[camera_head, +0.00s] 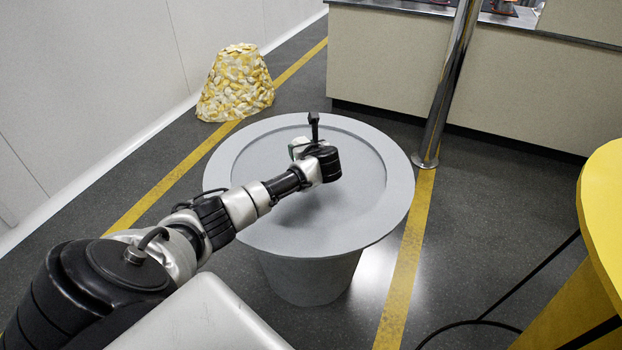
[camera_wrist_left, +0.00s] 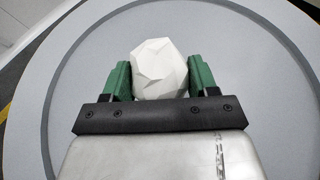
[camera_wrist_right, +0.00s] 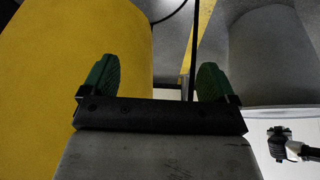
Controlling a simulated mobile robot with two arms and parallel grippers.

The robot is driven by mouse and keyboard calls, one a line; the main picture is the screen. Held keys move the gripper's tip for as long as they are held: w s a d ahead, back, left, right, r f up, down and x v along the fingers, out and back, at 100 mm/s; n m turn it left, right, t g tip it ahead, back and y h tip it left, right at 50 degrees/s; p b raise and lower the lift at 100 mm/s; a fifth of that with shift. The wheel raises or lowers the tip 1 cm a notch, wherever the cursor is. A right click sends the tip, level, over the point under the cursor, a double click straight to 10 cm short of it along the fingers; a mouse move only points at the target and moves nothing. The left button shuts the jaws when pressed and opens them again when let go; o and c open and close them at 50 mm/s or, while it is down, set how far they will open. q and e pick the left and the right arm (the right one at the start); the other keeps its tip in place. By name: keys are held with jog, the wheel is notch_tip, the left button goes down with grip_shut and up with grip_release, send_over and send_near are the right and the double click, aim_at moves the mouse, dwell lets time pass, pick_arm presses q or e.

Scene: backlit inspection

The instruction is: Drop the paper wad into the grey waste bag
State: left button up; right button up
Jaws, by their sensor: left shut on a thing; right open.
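The white, faceted paper wad (camera_wrist_left: 160,68) is between the green fingers of my left gripper (camera_wrist_left: 159,80), which is shut on it. In the head view the wad (camera_head: 299,143) is partly hidden behind my wrist. It is over the pale grey top of a large round stand (camera_head: 400,200), which has a wide rim, a recessed middle and a narrower body below. I cannot tell whether wad and top touch. I see nothing I can surely name as the grey waste bag. My right gripper (camera_wrist_right: 155,82) is open and empty, outside the head view.
A yellow table (camera_head: 605,200) stands at the right, with dark cables (camera_head: 530,270) on the floor beside it. A metal post (camera_head: 450,85) rises behind the round stand. A mottled yellow-white mound (camera_head: 236,85) stands at the back left. A beige counter (camera_head: 470,80) closes the back.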

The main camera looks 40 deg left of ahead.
pick_arm(q)
jog(key=shift+f+b, duration=0.65)
jog(key=shift+b, duration=0.1)
pick_arm(e)
jog(key=w+a+r+t+y, duration=0.1)
jog(key=w+a+r+t, duration=0.1)
jog(key=w+t, duration=0.3)
jog(key=shift+w+a+r, duration=0.15)
jog(key=shift+w+r, duration=0.2)
jog(key=shift+w, duration=0.3)
pick_arm(q)
jog(key=o, duration=1)
jog(key=shift+d, duration=0.15)
jog(key=p+v, duration=0.4)
jog(key=v, duration=0.6)
jog(key=shift+s+d, duration=0.2)
jog(key=shift+d, duration=0.05)
pick_arm(e)
jog(key=s+d+f+g+h, duration=0.1)
jog(key=s+d+g, duration=0.2)
jog(key=s+g, duration=0.3)
jog(key=s, duration=0.2)
jog(key=shift+s+f+g, duration=0.25)
jog(key=shift+s+g, duration=0.05)
jog(key=shift+s, duration=0.1)
